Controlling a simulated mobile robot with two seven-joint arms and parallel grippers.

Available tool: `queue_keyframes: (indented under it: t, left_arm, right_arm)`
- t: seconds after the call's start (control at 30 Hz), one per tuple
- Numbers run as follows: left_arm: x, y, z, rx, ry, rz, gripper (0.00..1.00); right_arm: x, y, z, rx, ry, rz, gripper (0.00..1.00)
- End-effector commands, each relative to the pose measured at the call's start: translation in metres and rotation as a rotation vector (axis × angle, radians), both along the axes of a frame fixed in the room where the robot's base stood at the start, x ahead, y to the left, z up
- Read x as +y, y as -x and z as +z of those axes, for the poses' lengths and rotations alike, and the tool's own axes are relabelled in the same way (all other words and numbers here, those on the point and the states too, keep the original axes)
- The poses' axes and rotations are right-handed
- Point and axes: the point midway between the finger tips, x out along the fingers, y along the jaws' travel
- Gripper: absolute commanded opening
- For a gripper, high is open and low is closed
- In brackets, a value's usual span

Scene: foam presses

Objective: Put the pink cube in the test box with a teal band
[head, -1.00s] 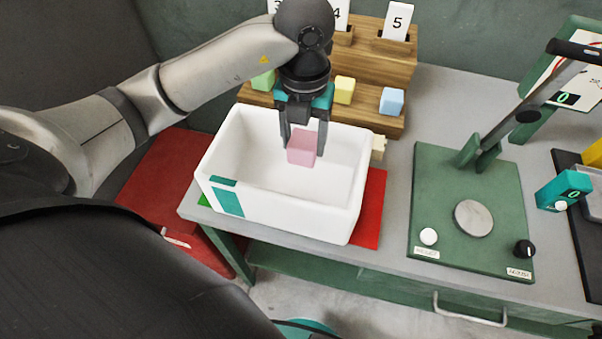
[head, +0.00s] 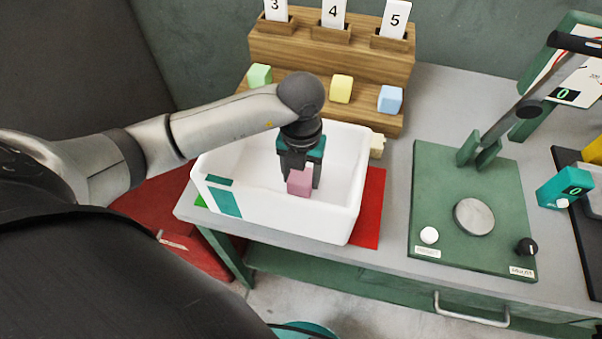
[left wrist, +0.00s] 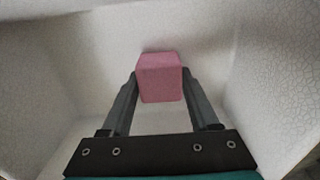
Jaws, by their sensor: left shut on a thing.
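The pink cube (head: 299,183) is between the fingers of my left gripper (head: 300,176), which is shut on it. The cube is down inside the white test box (head: 346,215), which has a teal band on its front left corner. The left wrist view also shows the pink cube (left wrist: 160,78) between the fingertips of my left gripper (left wrist: 163,88), with white box walls around it. I cannot tell whether the cube touches the box floor. My right gripper is not in view.
A wooden stepped rack (head: 335,55) behind the box holds number cards and green (head: 259,75), yellow (head: 341,88) and blue (head: 390,98) cubes. A small cream block (head: 377,146) sits by the box. A green press (head: 466,215) stands to the right. A red mat (head: 371,210) shows beside the box.

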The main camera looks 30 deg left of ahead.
Motion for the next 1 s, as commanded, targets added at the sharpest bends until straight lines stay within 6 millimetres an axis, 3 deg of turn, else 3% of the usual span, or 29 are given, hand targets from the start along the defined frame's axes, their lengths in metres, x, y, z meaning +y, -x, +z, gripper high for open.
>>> queue_keyframes:
  t: [0.17, 0.2, 0.43, 0.77, 1.0]
  left_arm:
    - [0.000, 0.000, -0.004, 0.000, 0.000, 0.001, 0.09]
    - [0.000, 0.000, -0.003, 0.000, 0.000, 0.001, 0.66]
    - [0.000, 0.000, -0.003, 0.000, 0.000, 0.001, 0.91]
    - [0.000, 0.000, 0.001, 0.000, 0.000, 0.001, 0.91]
    - [0.000, -0.002, 0.044, -0.007, 0.000, 0.000, 0.91]
  right_arm:
    - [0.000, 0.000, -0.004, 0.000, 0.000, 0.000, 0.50]
    - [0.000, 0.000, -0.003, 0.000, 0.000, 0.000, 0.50]
    - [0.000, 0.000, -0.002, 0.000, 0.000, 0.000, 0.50]
    - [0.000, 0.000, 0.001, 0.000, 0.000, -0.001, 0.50]
    - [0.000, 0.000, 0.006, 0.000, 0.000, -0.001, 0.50]
